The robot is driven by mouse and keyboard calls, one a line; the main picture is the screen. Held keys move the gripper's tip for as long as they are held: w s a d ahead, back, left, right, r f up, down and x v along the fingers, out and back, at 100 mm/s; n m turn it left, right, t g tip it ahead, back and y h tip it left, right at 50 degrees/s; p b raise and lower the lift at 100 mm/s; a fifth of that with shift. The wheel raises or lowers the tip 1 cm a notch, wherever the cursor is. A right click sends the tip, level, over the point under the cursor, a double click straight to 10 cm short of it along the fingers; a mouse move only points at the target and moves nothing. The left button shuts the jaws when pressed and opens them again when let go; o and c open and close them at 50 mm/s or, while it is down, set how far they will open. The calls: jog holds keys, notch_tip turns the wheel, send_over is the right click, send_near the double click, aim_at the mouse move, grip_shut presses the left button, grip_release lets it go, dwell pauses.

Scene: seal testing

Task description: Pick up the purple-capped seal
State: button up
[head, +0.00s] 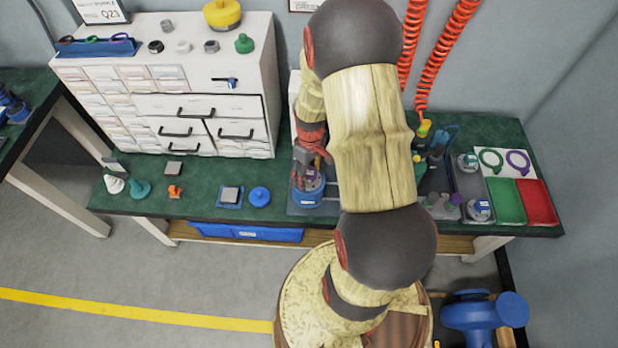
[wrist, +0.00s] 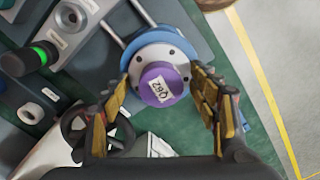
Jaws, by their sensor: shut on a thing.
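The purple-capped seal (wrist: 163,84) shows in the wrist view, with a label reading Q62 on its cap and a pale, bolted flange below it. It sits in a blue round holder (wrist: 150,39), and I cannot tell whether it is clear of the holder. My gripper (wrist: 161,92) has one finger on each side of the seal and is shut on it; the exact contact is hard to see. In the head view my gripper (head: 309,176) is low over the blue holder (head: 308,198), largely covering the seal.
A green bench (head: 190,207) carries several small parts at left. A white drawer cabinet (head: 210,170) stands behind. At right are a green tray (head: 506,201), a red tray (head: 537,202) and other capped parts (head: 478,209). Red coiled hoses (head: 440,55) hang behind my arm.

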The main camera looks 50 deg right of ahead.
jog(key=shift+c, duration=0.8)
jog(key=shift+r, duration=0.1)
